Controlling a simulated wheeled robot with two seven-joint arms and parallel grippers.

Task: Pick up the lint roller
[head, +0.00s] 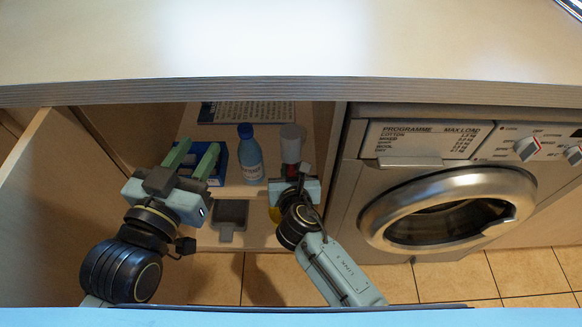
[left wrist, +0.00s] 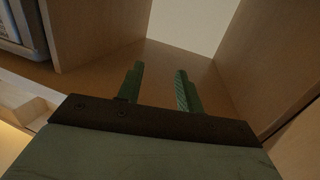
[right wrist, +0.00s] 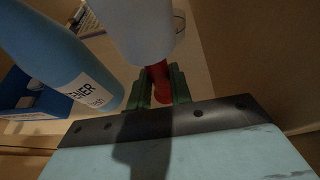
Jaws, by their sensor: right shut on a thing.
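The lint roller has a white roll (head: 292,134) and a red handle; it stands upright inside the cupboard, towards the right wall. In the right wrist view the white roll (right wrist: 143,30) rises above the red handle (right wrist: 160,82). My right gripper (head: 291,172) is shut around the red handle, with its green fingers (right wrist: 160,88) on either side of it. Whether the roller touches the shelf is hidden. My left gripper (head: 193,158) is open at the left of the cupboard; its fingers (left wrist: 160,85) are apart with nothing between them.
A blue bottle (head: 248,156) with a white label stands close left of the roller. A blue box (head: 217,165) is behind my left gripper. A grey tray-like thing (head: 230,213) lies lower front. The open door (head: 50,190), worktop edge (head: 250,92) and washing machine (head: 450,200) bound the space.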

